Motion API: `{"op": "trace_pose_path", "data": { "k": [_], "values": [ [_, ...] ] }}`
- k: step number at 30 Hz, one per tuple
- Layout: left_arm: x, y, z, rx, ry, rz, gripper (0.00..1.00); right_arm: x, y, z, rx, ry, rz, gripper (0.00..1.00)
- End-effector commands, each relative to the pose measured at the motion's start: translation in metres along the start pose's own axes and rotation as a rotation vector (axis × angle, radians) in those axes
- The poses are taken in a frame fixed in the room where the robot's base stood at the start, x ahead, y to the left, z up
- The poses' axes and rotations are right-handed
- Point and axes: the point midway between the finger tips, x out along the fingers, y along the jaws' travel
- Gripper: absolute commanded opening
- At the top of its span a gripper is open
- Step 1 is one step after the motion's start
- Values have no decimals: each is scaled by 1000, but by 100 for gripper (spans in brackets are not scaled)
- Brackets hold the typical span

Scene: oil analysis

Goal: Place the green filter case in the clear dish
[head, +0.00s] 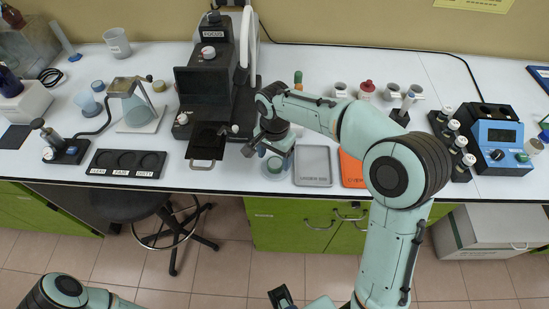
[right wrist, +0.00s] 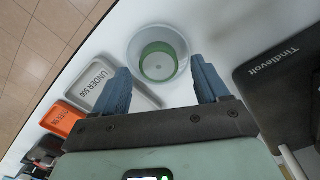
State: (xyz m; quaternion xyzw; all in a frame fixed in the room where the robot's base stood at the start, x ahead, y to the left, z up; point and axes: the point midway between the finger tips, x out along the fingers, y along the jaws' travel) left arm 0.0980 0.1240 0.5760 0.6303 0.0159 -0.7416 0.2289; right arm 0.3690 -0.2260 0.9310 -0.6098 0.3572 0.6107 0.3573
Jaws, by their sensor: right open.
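The clear dish (right wrist: 133,55) is a round, see-through vessel on the white bench, and it also shows in the head view (head: 265,172). The green filter case (right wrist: 157,66) is a round green piece that appears inside the dish, low down; whether it lies flat on the bottom is hard to tell. My right gripper (right wrist: 159,66) is open, with its two blue fingers apart and nothing between them. In the head view, my right gripper (head: 262,149) is over the bench by the dish and partly covers it. My left gripper is not clearly in view.
A grey tray marked UNDER 500 (head: 313,180) lies right of the dish, with an orange tray (head: 350,177) beyond. A black machine (head: 205,88) stands to the left. A glass stand (head: 140,110) and a black three-well holder (head: 125,164) are farther left.

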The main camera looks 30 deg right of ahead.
Motion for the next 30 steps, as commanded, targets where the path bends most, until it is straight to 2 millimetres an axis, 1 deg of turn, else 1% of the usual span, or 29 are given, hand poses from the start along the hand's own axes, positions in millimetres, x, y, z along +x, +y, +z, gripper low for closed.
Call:
{"op": "trace_pose_path", "data": {
  "k": [1, 6, 9, 13, 18, 30],
  "values": [
    [-2, 1, 0, 0, 1, 0, 0, -13, -1, 0, 0, 3, -7, 74],
    [-9, 4, -2, 1, 4, 1, 0, -52, -1, 0, -1, 2, -7, 74],
    [-12, 5, -2, 2, 5, 2, 0, -72, -1, 0, -2, 2, -6, 74],
    [-16, 7, -3, 2, 7, 2, 0, -90, -1, 0, -1, 2, -4, 74],
    [-18, 8, -4, 3, 8, 3, 0, -101, 0, 0, -1, 1, -2, 74],
    [-17, 7, -4, 3, 8, 3, 0, -102, 0, 0, -1, 0, -1, 74]
  ]
}}
